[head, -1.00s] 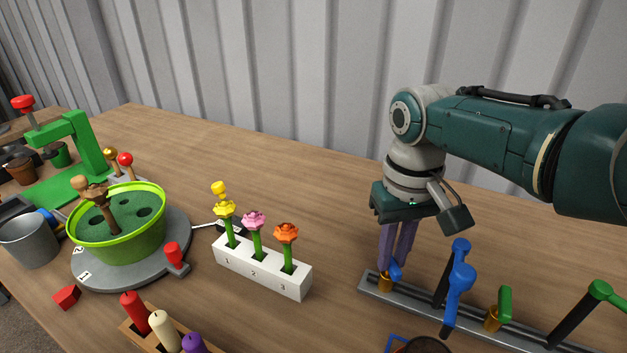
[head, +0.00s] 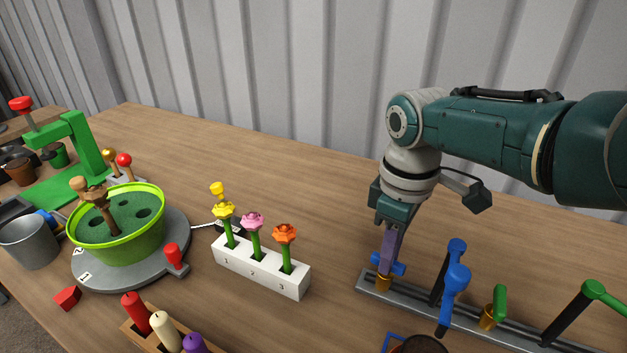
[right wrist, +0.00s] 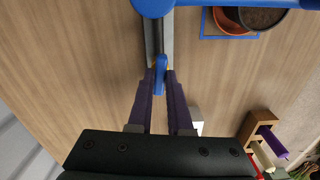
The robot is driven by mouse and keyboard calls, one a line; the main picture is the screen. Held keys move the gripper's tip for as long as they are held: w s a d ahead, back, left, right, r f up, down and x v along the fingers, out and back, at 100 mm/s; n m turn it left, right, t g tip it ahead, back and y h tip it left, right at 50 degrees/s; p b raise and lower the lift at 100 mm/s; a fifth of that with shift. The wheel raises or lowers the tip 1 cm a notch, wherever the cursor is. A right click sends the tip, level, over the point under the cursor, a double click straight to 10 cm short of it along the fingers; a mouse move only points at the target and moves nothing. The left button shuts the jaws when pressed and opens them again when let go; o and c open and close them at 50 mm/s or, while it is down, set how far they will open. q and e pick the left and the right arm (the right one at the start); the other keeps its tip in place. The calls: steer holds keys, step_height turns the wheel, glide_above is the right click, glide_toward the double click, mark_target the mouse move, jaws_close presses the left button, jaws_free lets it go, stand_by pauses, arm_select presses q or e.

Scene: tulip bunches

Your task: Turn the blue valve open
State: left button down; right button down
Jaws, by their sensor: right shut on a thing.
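The blue valve is a small blue handle (head: 399,266) on a brass body (head: 384,283) at the left end of a grey rail (head: 420,303). My right gripper (head: 388,262) points down over it, with its purple fingers shut on the blue handle. In the right wrist view the blue handle (right wrist: 160,82) stands between the two fingertips (right wrist: 161,76), in line with the fingers. The fingers partly hide the valve in the head view. My left gripper is not in view.
A white block with flowers (head: 262,272) is to the left. A blue-framed pot (head: 420,345) is in front. Table behind the rail is clear.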

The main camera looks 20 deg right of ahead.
steer(key=shift+n, duration=0.3)
steer(key=c, duration=0.8)
jaws_free()
steer(key=shift+c, duration=0.2)
step_height(320, 180, up, 10)
steer(key=p, duration=0.5)
